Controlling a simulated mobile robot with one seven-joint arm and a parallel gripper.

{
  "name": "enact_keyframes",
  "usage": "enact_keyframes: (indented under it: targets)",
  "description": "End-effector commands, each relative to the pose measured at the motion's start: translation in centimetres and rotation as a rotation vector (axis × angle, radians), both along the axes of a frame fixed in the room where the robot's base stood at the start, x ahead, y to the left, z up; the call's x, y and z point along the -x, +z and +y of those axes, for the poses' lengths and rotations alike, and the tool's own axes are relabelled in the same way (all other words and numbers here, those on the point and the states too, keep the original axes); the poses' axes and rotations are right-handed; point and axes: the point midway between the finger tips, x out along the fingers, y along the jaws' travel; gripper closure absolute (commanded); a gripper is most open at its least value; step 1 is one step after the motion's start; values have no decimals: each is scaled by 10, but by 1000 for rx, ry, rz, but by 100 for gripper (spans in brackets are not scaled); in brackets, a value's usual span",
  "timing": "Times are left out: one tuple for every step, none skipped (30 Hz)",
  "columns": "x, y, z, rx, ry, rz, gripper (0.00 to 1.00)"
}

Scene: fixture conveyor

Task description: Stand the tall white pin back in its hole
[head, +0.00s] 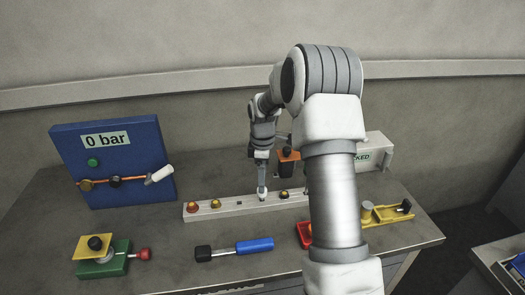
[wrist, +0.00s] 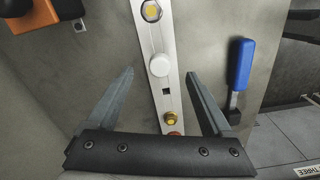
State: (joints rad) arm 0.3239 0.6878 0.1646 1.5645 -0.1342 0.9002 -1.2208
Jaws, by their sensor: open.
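The pale rail (head: 225,212) runs across the table with a row of fittings; it also shows in the wrist view (wrist: 173,75). A white pin with a rounded top (wrist: 159,65) stands on the rail, seen nearly end-on; how deep it sits cannot be told. A small dark square hole (wrist: 166,92) lies beside it, towards the yellow knob. My gripper (wrist: 159,73) is open and empty, its fingers on either side of the rail with the white pin between the tips. In the head view my gripper (head: 262,182) points down over the rail and mostly hides the pin.
Yellow (head: 215,203) and red-orange (head: 193,206) knobs sit left on the rail. A blue gauge panel (head: 120,190) stands behind left. A blue-handled tool (head: 254,245) lies in front; the green block (head: 110,262) is front left. My arm hides part of the right side.

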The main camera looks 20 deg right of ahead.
Motion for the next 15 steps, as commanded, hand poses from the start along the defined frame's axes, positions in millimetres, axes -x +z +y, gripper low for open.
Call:
enact_keyframes:
  targets:
    - [-1,15,0,2,0,-6,15]
    - [-1,22,0,1,0,-5,15]
    - [-1,33,0,1,0,-5,15]
    - [-1,40,0,1,1,-6,15]
    - [-1,47,0,1,1,-5,15]
    - [-1,57,0,0,1,-5,15]
    - [-1,64,0,0,1,-5,15]
    - [-1,71,0,0,1,-5,15]
    - [-1,79,0,0,1,-4,15]
    - [-1,85,0,0,1,-4,15]
    - [-1,91,0,0,1,-4,15]
    - [0,98,0,0,1,-4,15]
    - [0,102,0,0,0,-2,15]
    - [-1,106,0,-1,0,-3,15]
    - [0,110,0,0,0,-1,15]
